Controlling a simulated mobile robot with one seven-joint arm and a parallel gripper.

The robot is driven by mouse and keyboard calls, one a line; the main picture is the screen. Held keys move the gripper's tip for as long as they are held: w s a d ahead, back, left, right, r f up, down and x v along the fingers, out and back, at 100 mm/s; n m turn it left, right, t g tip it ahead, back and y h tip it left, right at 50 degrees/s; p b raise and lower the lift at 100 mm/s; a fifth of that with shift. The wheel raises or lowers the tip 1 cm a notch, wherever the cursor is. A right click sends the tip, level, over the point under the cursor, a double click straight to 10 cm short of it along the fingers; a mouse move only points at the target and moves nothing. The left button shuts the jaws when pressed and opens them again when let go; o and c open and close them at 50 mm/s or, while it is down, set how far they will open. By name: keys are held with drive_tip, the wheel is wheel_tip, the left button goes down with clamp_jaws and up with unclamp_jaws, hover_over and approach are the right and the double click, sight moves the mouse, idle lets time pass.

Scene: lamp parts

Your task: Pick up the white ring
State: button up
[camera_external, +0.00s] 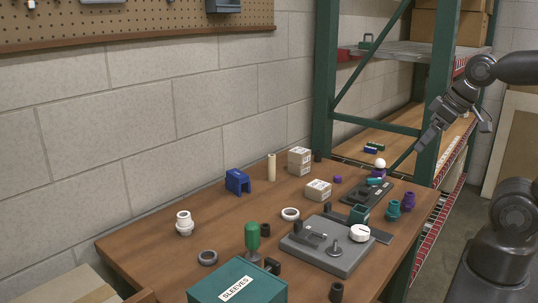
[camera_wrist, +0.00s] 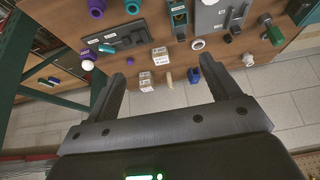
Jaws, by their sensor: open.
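The white ring (camera_external: 290,214) lies flat on the wooden table, left of the grey fixture. It also shows in the wrist view (camera_wrist: 198,44), upper right of centre, beyond my fingers. My gripper (camera_external: 440,125) is raised at the right, in front of the green shelf post and well away from the ring. In the wrist view its two fingers (camera_wrist: 166,76) are wide apart with nothing held between them.
The grey fixture (camera_external: 328,246) stands right of the ring, with small cartons (camera_external: 299,161), a cream cylinder (camera_external: 272,167) and a blue block (camera_external: 237,181) behind. A teal SLEEVES box (camera_external: 238,283) is in front. A white fitting (camera_external: 184,223) stands left; the table between is mostly clear.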

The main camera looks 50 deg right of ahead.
drive_tip(key=shift+c, duration=0.9)
drive_tip(key=shift+w, duration=0.1)
drive_tip(key=n+g, duration=0.2)
hover_over(290, 218)
drive_tip(key=s+d, duration=0.3)
drive_tip(key=d, duration=0.1)
wheel_tip(290, 218, down, 16)
drive_tip(key=shift+y, duration=0.3)
drive_tip(key=x, duration=0.7)
drive_tip(key=a+x, duration=0.1)
drive_tip(key=x, duration=0.3)
drive_tip(key=shift+w+f, duration=0.15)
drive_tip(key=shift+w, duration=0.1)
